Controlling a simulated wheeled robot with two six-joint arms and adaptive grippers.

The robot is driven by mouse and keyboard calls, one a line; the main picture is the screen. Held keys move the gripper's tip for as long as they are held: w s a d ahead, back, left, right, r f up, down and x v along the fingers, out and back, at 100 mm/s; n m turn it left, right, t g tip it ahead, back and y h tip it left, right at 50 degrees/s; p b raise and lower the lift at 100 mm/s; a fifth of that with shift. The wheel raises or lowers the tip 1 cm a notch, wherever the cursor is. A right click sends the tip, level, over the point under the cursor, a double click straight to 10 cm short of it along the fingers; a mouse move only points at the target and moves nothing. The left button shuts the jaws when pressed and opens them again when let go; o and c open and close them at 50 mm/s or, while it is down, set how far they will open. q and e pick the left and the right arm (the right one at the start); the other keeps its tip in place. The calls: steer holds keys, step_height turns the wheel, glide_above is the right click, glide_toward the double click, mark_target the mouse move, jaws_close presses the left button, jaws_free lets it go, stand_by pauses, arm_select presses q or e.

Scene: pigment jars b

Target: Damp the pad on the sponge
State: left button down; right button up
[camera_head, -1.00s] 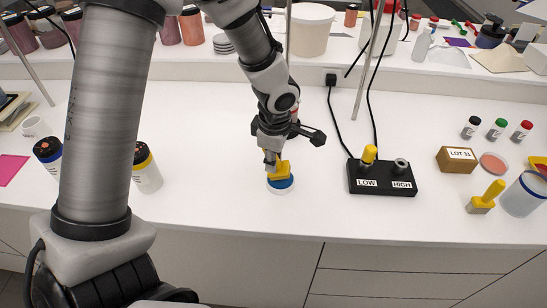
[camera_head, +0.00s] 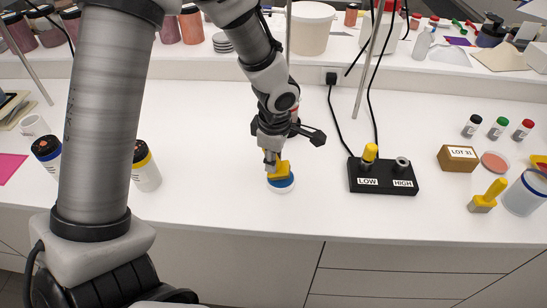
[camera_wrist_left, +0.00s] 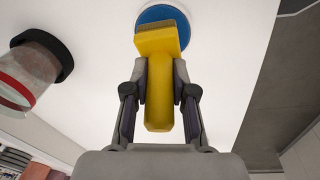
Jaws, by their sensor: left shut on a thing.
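My left gripper (camera_head: 271,160) is shut on the handle of a yellow pad tool (camera_head: 279,171). In the left wrist view the yellow tool (camera_wrist_left: 156,95) lies between the two fingers (camera_wrist_left: 160,100). Its head overlaps the blue sponge (camera_wrist_left: 163,14), which sits in a round white dish. In the head view the sponge (camera_head: 282,182) shows below the yellow head, which appears to touch it. The gripper hides part of the tool. My right gripper is not in view.
A black block (camera_head: 383,177) marked LOW and HIGH stands to the right, with cables behind it. Further right are a LOT 31 box (camera_head: 458,158), a yellow-handled tool (camera_head: 487,196) and a clear jar (camera_head: 524,195). A jar with a black lid (camera_head: 145,168) stands left.

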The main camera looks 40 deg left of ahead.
arm_select(q)
steer(key=shift+s+f+b, duration=0.1)
steer(key=shift+b, duration=0.3)
stand_by(1.1)
steer(key=shift+r+p, duration=2.15)
steer(key=shift+r, duration=1.4)
